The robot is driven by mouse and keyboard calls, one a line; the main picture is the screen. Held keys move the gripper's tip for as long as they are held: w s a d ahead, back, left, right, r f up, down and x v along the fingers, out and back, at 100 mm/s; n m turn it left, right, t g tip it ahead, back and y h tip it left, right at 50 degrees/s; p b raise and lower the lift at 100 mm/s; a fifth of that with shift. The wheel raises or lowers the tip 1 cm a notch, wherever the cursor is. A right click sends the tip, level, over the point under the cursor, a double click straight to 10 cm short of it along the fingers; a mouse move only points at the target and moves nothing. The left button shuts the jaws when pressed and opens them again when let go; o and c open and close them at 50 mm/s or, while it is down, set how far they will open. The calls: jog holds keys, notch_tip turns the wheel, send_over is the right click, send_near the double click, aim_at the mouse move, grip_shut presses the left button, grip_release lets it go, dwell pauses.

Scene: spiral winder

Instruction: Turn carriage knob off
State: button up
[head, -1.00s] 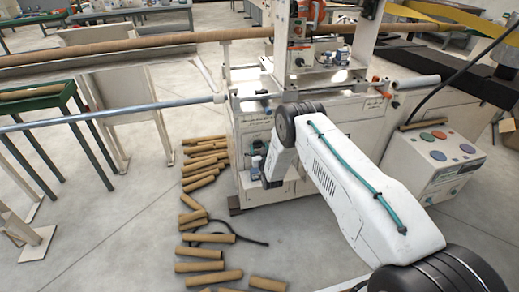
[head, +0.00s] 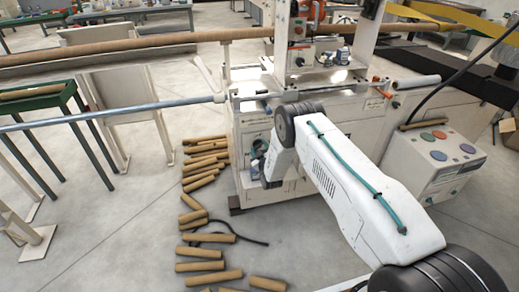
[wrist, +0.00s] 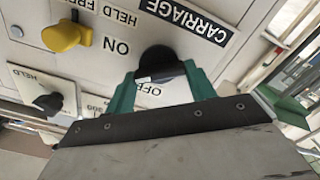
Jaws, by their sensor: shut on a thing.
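The carriage knob (wrist: 158,62) is black and sits on a white panel beside the "CARRIAGE" label (wrist: 187,20) in the wrist view. "ON" and "OFF" are lettered beside it, and a pale mark shows on its lower left edge near "OFF". My gripper (wrist: 160,82) has its green fingers on either side of the knob, shut on it. The lettering appears upside down. In the head view my gripper is at the machine's front (head: 237,185), and my arm hides the knob.
A yellow knob (wrist: 61,36) and another black knob (wrist: 48,103) share the panel on the left. Cardboard tubes (head: 200,266) lie on the floor left of the machine. A control box (head: 436,166) with coloured buttons stands to the right.

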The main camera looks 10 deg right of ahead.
jog(key=n, duration=0.5)
jog(key=shift+a+n, duration=0.15)
jog(key=shift+n, duration=0.15)
jog(key=n, duration=0.5)
jog(key=shift+f, duration=0.1)
jog(key=shift+n, duration=0.3)
jog(key=o, duration=1)
jog(key=shift+s, duration=3.9)
